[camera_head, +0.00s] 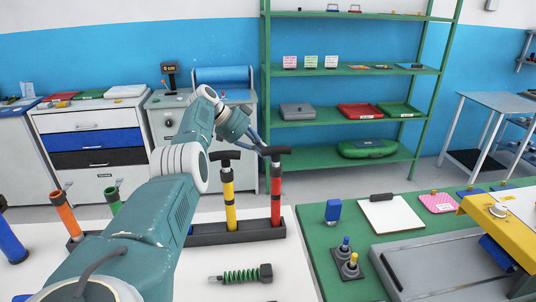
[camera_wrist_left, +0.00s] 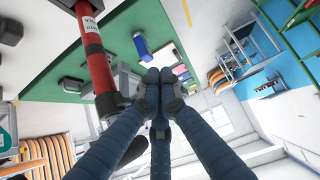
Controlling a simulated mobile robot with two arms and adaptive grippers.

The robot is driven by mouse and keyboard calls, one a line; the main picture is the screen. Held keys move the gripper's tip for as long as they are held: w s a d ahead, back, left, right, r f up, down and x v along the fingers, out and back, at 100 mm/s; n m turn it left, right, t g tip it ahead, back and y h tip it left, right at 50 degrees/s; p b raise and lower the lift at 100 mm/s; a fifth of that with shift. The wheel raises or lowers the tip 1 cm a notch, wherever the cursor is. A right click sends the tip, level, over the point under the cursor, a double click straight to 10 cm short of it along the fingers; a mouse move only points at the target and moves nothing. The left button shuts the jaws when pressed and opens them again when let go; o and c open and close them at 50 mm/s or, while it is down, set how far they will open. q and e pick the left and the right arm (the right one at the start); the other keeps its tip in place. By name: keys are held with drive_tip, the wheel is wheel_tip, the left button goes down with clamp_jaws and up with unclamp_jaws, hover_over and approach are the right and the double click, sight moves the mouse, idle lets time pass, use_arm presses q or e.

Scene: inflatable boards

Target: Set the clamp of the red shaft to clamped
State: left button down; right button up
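In the left wrist view the red shaft (camera_wrist_left: 93,58) runs down the left side, with a white label and dark bands. The clamp's setting cannot be told. My left gripper (camera_head: 262,146) is by the top of the red shaft, partly hidden by my arm. Its fingertips (camera_wrist_left: 157,84) meet with nothing seen between them, and they are beside the shaft. My right gripper is not in view.
A yellow shaft (camera_head: 229,205) with a black handle stands close left of the red one. Orange (camera_head: 65,213) and green (camera_head: 112,200) tubes stand farther left. A green spring tool (camera_head: 241,275) lies on the white table in front. A green-topped bench (camera_head: 345,215) is to the right.

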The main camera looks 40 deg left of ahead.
use_arm(q)
drive_tip(key=v, duration=1.2)
idle(0.3)
